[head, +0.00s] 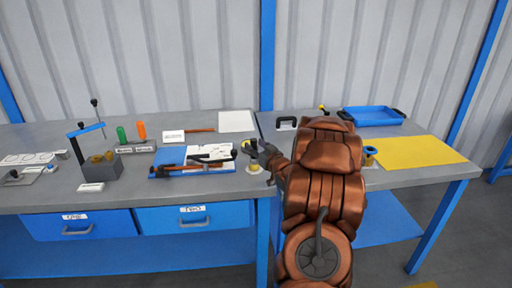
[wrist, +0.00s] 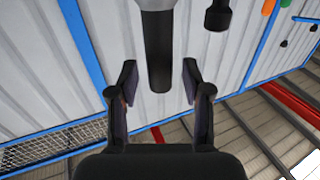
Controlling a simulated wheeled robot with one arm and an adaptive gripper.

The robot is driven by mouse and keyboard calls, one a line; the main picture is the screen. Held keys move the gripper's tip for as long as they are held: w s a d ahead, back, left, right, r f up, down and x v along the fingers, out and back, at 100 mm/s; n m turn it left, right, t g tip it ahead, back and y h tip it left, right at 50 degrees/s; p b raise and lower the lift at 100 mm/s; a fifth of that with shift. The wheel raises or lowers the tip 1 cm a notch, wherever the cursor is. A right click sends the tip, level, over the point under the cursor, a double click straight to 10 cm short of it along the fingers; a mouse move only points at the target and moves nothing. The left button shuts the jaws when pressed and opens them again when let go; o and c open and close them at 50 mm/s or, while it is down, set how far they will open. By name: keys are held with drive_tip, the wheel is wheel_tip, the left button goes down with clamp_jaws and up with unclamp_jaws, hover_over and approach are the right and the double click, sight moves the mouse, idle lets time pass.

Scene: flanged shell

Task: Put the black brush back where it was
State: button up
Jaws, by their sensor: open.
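My gripper (head: 260,156) is open and reaches left over the bench, near the gap between the two tables. In the wrist view its two fingers (wrist: 160,84) stand apart. A dark cylindrical piece with a greyer upper part (wrist: 158,45) shows between or beyond them; I cannot tell what it is or whether they touch it. Dark long-handled tools (head: 212,158) lie on a white sheet and blue tray left of the gripper; one may be the black brush, but they are too small to tell. Part of the bench is hidden behind my arm.
A small yellow-topped piece (head: 254,167) stands close below my gripper. A green handle (head: 121,135) and an orange handle (head: 141,131) stand in a holder. A clamp fixture (head: 100,165) stands at left. A blue tray (head: 371,116) and yellow mat (head: 420,150) lie at right.

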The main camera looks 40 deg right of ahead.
drive_tip(key=shift+r, duration=0.2)
drive_tip(key=b+v, duration=0.2)
drive_tip(key=v, duration=1)
drive_tip(key=shift+f, duration=0.1)
